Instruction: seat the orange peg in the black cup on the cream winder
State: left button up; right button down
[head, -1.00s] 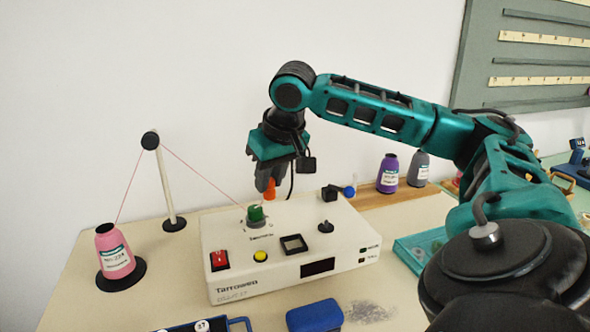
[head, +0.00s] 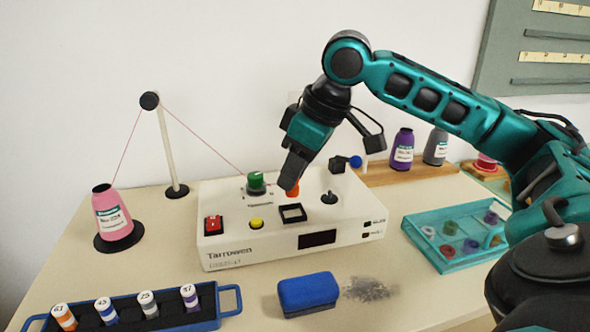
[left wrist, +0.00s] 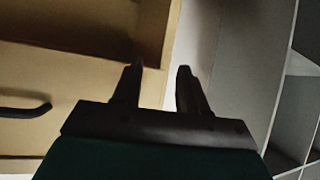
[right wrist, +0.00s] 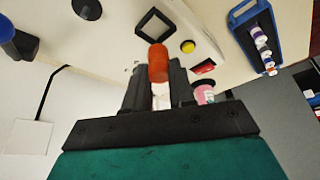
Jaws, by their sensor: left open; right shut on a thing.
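The cream winder (head: 225,243) stands on the table in the head view, with a square black cup (head: 292,213) on its top. My right gripper (head: 288,180) points down over the winder, shut on the orange peg (head: 293,190). The peg shows just behind and above the cup in the head view. In the right wrist view the peg (right wrist: 158,63) sticks out between the fingertips, and the cup (right wrist: 155,27) appears beyond it, apart from it. My left gripper (left wrist: 158,78) is open and empty in the left wrist view, near a wooden drawer front; the head view does not show it.
A green knob (head: 256,182) stands left of the peg, and a black knob (head: 329,197) right of the cup. A thread runs from a post (head: 168,150) by the pink cone (head: 112,215). A blue block (head: 308,294) and spool rack (head: 140,310) lie in front.

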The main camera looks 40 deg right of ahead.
aim_at(295, 194)
jog(key=shift+f+b, duration=0.3)
jog(key=shift+f, duration=0.15)
jog(key=shift+f+b, duration=0.3)
jog(key=shift+b, duration=0.1)
jog(key=shift+f+b, duration=0.75)
jog(key=shift+b, duration=0.15)
jog(key=shift+f, duration=0.65)
jog(key=c, duration=0.9)
grip_release()
jog(key=shift+o, duration=0.2)
